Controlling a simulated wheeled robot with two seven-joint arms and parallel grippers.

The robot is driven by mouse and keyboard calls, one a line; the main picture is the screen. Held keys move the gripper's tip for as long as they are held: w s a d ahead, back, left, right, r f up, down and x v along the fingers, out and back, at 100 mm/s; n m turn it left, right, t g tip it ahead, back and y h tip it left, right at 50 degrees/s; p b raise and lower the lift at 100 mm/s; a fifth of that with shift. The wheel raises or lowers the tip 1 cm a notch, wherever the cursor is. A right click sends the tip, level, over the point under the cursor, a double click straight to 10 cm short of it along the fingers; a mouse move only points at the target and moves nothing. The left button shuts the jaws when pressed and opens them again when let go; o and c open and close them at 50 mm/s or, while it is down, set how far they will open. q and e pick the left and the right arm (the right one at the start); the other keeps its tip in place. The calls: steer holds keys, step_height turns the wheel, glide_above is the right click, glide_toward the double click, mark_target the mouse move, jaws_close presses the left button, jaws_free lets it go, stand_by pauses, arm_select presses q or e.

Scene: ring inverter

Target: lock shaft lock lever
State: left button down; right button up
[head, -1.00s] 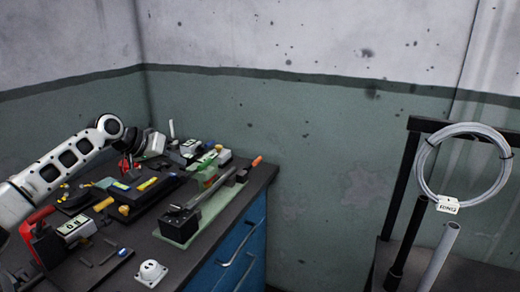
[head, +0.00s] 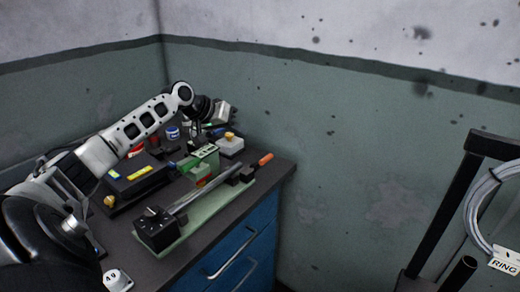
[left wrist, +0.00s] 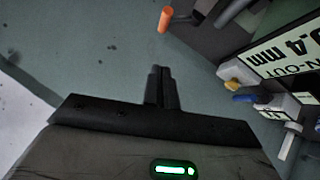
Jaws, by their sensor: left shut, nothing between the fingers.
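A fixture on a pale green plate (head: 180,240) lies along the bench's right edge. It has a black block (head: 158,230) at the near end and a long grey shaft (head: 205,190). An orange-tipped handle (head: 265,159) sticks out at its far end. It looks like the lock lever, but I cannot be sure. The orange tip also shows in the left wrist view (left wrist: 165,20), just beyond the fingertips and apart from them. My left gripper (left wrist: 161,70) is shut and empty. In the head view it is over the far part of the bench, left of the orange handle. My right gripper is out of view.
A green block (head: 205,155) and a light box with a yellow knob (head: 230,145) stand beside the fixture. A black tray (head: 140,180) is further left. Blue drawers (head: 240,255) are below the bench edge. A black rack (head: 450,210) stands at the right.

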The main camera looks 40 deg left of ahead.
mark_target(261, 164)
arm_select(q)
steer(key=w+d+f+b, duration=0.1)
steer(key=w+d+f, duration=0.2)
steer(key=w+f, duration=0.2)
step_height(261, 164, down, 3)
steer(key=shift+f, duration=0.1)
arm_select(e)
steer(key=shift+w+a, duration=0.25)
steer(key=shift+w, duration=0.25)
arm_select(q)
steer(key=shift+w+d, duration=0.1)
steer(key=shift+w, duration=0.05)
